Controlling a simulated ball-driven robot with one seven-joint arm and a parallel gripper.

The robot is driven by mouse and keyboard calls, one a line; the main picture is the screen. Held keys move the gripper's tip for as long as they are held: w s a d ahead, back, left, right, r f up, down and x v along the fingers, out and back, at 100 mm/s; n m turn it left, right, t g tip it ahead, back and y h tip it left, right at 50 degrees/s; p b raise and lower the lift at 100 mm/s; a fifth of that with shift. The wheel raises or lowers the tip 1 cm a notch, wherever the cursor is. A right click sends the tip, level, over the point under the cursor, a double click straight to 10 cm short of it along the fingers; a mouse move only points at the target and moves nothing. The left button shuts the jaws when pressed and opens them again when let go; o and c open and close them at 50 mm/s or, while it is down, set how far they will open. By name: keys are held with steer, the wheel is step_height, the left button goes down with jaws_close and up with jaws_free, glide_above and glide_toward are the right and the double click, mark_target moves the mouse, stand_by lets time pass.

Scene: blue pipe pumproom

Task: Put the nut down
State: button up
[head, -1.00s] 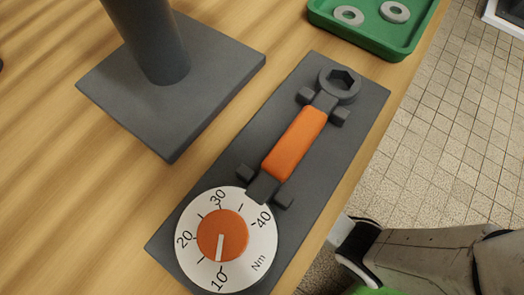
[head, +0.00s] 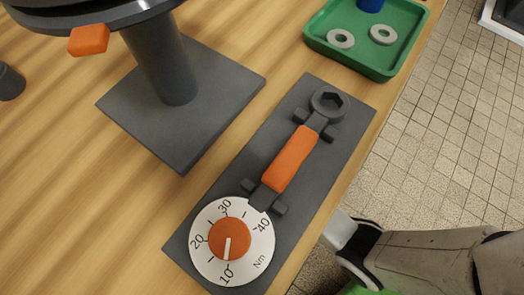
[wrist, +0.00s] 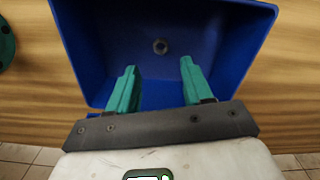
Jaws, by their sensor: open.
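Nothing is held between the fingers. In the head view the nut and my gripper's fingers are not seen.
The head view shows a torque wrench (head: 290,160) with an orange handle on a dark plate, a dial (head: 230,240), a green tray (head: 395,62) with two washers (head: 341,38), and a dark stand (head: 180,115) bearing an orange-ended part (head: 90,40).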

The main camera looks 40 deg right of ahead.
steer(key=s+d+r+m, duration=0.3)
steer(key=s+d+r, duration=0.1)
steer(key=s, duration=0.4)
steer(key=s+d+r+m+t+p, duration=0.1)
steer(key=s+d+r+m, duration=0.3)
steer(key=s, duration=0.5)
step_height(320, 180, up, 3)
steer(key=shift+s+f, duration=0.1)
steer(key=shift+s, duration=0.15)
